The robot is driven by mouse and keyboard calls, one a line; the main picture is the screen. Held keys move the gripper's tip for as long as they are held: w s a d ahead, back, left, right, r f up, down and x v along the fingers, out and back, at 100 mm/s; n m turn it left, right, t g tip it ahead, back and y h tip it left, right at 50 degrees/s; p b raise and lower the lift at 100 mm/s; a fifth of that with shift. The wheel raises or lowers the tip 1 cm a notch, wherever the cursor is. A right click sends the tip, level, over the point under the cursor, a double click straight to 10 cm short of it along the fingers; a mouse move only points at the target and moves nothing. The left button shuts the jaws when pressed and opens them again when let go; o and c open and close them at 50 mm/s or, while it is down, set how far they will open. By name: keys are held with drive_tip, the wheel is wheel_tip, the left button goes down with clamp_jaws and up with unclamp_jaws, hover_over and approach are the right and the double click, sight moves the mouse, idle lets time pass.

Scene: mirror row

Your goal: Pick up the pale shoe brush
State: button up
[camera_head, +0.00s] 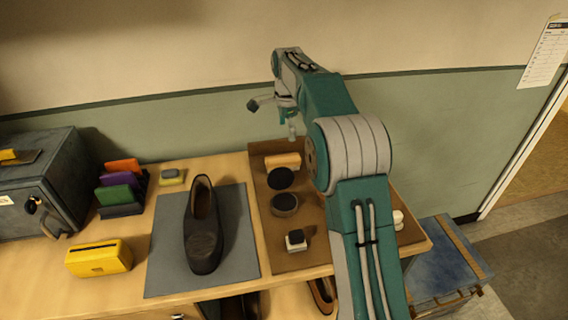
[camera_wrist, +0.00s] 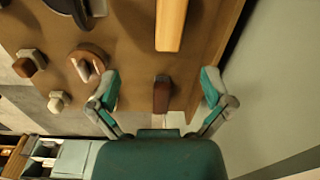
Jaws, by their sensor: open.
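A pale tan block (camera_head: 283,161), which looks like the pale shoe brush, lies at the back of the brown mat. A long pale tan block (camera_wrist: 171,24), apparently the same one, shows at the top of the wrist view, ahead of the fingertips. My gripper (camera_wrist: 160,84) is open and empty. A smaller dark reddish-brown block (camera_wrist: 161,96) appears between its fingers, with a gap on both sides. In the head view my gripper (camera_head: 289,121) hangs above the back of the mat, near the wall. My arm hides the mat's right part there.
Round dark tins (camera_head: 284,204) and a small pale-and-dark block (camera_head: 296,240) sit on the brown mat (camera_head: 265,225). A dark shoe (camera_head: 203,228) stands on a grey mat (camera_head: 165,270). A yellow box (camera_head: 98,258) is at left. The green wall (camera_head: 190,128) rises close behind.

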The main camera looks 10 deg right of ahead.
sight(283, 157)
drive_tip(key=f, duration=0.1)
drive_tip(key=w+f+m, duration=0.1)
drive_tip(key=w+f, duration=0.1)
drive_tip(key=shift+d, duration=0.25)
wheel_tip(283, 157, down, 5)
drive_tip(key=shift+a+f, duration=0.15)
drive_tip(key=f, duration=0.3)
drive_tip(key=a+f, duration=0.1)
drive_tip(key=f, duration=0.1)
drive_tip(key=shift+f, duration=0.3)
drive_tip(key=c, duration=1.3)
